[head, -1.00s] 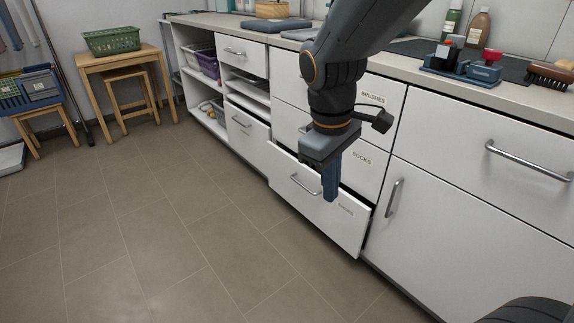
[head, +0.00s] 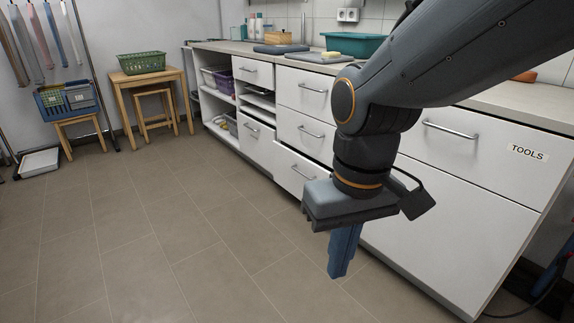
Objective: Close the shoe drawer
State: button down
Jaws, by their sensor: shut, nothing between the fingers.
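The shoe drawer (head: 293,171) is the lowest white drawer in the stack left of my arm. It stands partly open, with a dark gap along its top edge. Its bar handle (head: 301,173) shows on the front. My gripper and wrist hide its right part and its label. My gripper (head: 338,275) points down with its blue fingers shut and empty. In the picture it is in front of and to the right of the drawer. I see no contact between them.
A closed drawer marked TOOLS (head: 478,138) and a white cabinet door (head: 445,218) are at right. Drawers (head: 300,133) above the shoe drawer look closed. A wooden table (head: 150,78) with a green basket (head: 141,63) stands at the back left. The tiled floor (head: 150,220) is clear.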

aim_at(292, 170)
jog(key=u, duration=0.7)
jog(key=i, duration=1.6)
jog(key=z, duration=0.7)
